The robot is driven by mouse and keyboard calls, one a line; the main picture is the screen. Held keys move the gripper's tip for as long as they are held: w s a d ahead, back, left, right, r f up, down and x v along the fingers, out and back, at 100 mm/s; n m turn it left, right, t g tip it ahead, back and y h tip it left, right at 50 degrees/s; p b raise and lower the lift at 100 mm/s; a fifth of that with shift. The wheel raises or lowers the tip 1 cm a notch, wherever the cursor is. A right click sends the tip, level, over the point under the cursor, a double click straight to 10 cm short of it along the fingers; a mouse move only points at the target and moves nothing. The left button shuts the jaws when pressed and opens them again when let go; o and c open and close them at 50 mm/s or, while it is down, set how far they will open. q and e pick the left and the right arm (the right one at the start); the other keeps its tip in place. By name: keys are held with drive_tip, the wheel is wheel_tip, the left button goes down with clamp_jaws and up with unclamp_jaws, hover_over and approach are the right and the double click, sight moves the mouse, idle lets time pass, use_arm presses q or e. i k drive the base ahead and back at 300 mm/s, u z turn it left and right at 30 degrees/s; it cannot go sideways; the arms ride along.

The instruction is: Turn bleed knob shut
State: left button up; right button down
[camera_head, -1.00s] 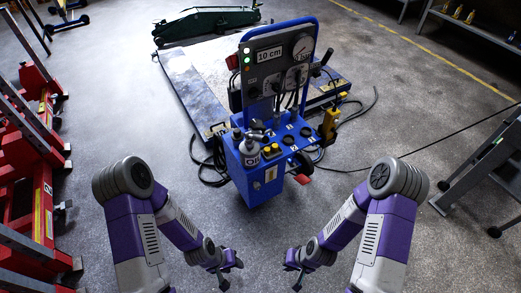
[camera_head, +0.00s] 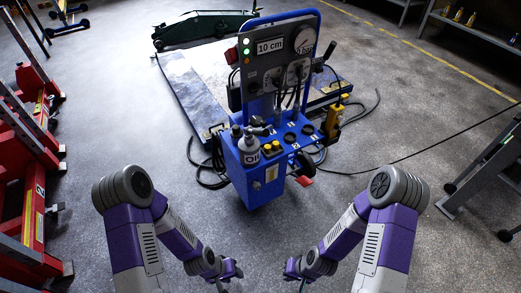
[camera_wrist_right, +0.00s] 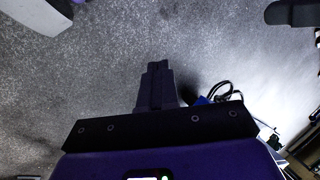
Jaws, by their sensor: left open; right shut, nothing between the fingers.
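The blue jack unit (camera_head: 265,190) stands upright in the middle of the head view, with a grey panel reading 10 cm and a gauge. I cannot tell which fitting is the bleed knob. My left gripper (camera_head: 226,283) is low in front of the unit, apart from it, open and empty. My right gripper (camera_head: 300,284) is also low and apart from it; the right wrist view shows its fingers (camera_wrist_right: 157,70) shut and empty over the floor.
A platform (camera_head: 180,88) lies behind the unit, with a green trolley jack (camera_head: 200,27) beyond. Black hoses (camera_head: 212,178) lie on the floor beside the unit. Red lift frames (camera_head: 38,170) stand left, a grey stand (camera_head: 485,165) right.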

sight(256, 186)
drive_tip(key=k, duration=0.5)
drive_tip(key=z, duration=0.9)
drive_tip(key=i, duration=0.8)
drive_tip(key=u, duration=1.85)
